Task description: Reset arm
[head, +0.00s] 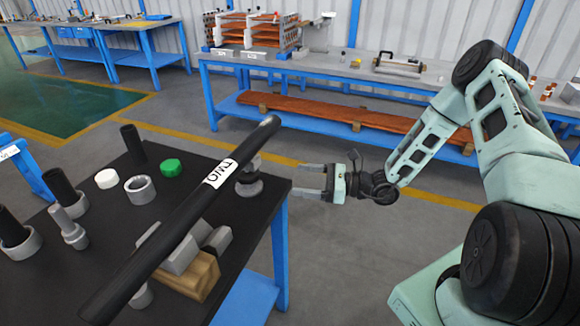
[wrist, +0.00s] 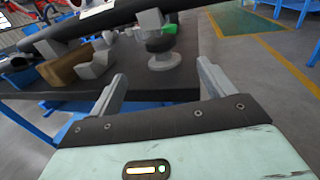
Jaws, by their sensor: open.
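My arm reaches in from the right in the head view. My gripper (head: 314,180) is open and empty. It is just off the right edge of the black-topped table (head: 100,175), over the floor gap. The wrist view also shows my gripper (wrist: 160,82), with its two grey fingers apart and nothing between them. Past the fingers, the table edge and a grey flanged post (wrist: 163,52) show.
A blue-framed workbench (head: 330,70) stands behind, with open floor between.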

